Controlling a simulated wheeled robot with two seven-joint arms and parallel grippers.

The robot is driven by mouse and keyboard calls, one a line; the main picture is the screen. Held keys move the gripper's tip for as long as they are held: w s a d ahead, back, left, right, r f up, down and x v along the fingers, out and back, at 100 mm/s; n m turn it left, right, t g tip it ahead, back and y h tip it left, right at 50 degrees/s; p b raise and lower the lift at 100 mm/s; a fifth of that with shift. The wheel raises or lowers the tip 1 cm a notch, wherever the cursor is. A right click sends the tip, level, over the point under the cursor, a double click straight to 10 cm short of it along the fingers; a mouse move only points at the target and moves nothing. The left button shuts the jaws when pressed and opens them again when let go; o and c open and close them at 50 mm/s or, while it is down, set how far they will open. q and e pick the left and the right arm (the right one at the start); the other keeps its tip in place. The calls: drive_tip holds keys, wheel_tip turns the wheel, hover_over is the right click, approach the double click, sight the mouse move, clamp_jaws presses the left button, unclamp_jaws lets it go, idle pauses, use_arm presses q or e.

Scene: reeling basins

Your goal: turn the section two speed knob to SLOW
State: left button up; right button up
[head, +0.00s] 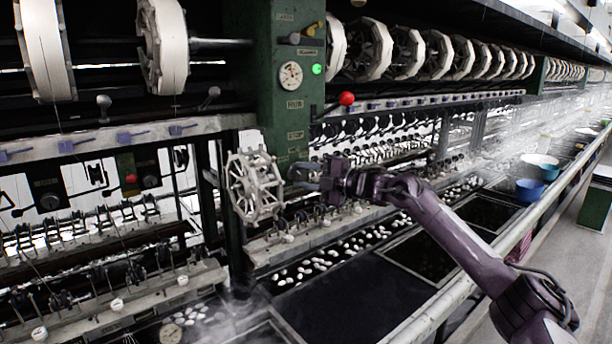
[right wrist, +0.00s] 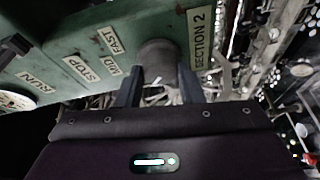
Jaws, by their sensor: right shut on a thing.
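The section two speed knob (right wrist: 158,55) is a grey round knob on the green machine panel (right wrist: 85,60) in the right wrist view. It stands beside a "SECTION 2" plate (right wrist: 199,40) and the FAST and MID labels (right wrist: 113,50). A SLOW label and the knob's pointer are not visible there. My right gripper (right wrist: 162,85) is shut on the knob, one finger on each side. In the head view my right gripper (head: 318,180) reaches to the lower end of the green post (head: 290,80). My left gripper is not in view.
A white spoked reel (head: 254,187) is close left of my right gripper. A red-ball lever (head: 346,99), a dial (head: 291,75) and a lit green lamp (head: 317,69) are above it. Dark basins (head: 350,290) with white cocoons lie below. Blue bowls (head: 530,190) sit farther right.

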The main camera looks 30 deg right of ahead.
drive_tip(key=o, duration=1)
drive_tip(key=shift+w, duration=0.1)
drive_tip(key=shift+s+d+f+b, duration=0.15)
drive_tip(key=shift+s+f+b, duration=0.05)
drive_tip(key=shift+s+b, duration=0.15)
drive_tip(key=b+v, duration=0.4)
drive_tip(key=v, duration=0.3)
drive_tip(key=shift+r+b, duration=0.2)
drive_tip(key=shift+b, duration=0.2)
